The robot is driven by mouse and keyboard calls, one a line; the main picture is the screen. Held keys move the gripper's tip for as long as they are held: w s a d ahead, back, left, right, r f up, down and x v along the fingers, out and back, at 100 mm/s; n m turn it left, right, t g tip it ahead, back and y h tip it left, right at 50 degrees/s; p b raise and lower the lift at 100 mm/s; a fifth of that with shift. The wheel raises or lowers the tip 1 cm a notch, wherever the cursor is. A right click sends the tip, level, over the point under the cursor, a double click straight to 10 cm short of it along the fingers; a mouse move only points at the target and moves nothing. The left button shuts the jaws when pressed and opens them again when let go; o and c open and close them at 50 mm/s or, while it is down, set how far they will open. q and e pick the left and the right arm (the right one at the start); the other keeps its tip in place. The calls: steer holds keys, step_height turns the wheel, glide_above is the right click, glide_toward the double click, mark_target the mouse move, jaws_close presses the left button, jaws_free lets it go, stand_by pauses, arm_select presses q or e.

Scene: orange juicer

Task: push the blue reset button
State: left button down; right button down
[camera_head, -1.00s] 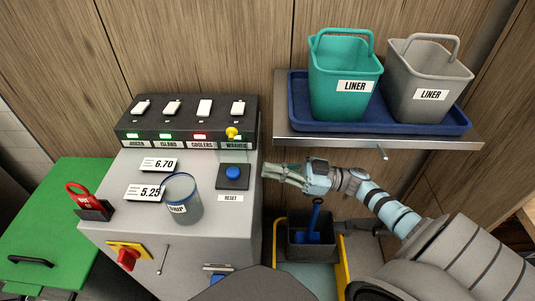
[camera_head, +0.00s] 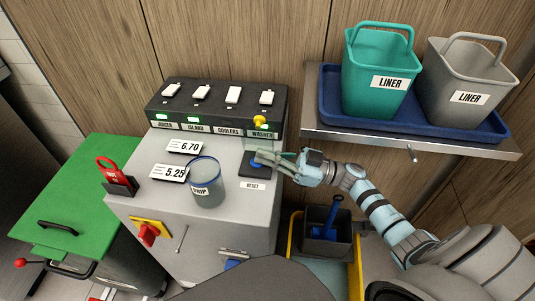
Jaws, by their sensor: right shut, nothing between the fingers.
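The blue reset button (camera_head: 257,166) sits on a dark square plate on the sloped grey control cabinet, above a label reading RESET (camera_head: 252,185). My right gripper (camera_head: 259,158) is shut and empty. My left gripper is not in view.
A switch box (camera_head: 218,106) stands behind the button. A clear cup (camera_head: 205,183) stands left of it on the cabinet. A shelf (camera_head: 420,143) with a blue tray, a teal bin (camera_head: 380,75) and a grey bin (camera_head: 468,85) is at right.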

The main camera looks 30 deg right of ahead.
steer(key=shift+s+a+f, duration=0.1)
steer(key=shift+s+f, duration=0.15)
steer(key=shift+f, duration=0.4)
steer(key=shift+s+d+f, duration=0.15)
steer(key=shift+s+d, duration=0.1)
steer(key=shift+d, duration=0.1)
steer(key=r+v, duration=0.1)
steer(key=v, duration=0.5)
steer(key=shift+s+d, duration=0.2)
steer(key=shift+d, duration=0.3)
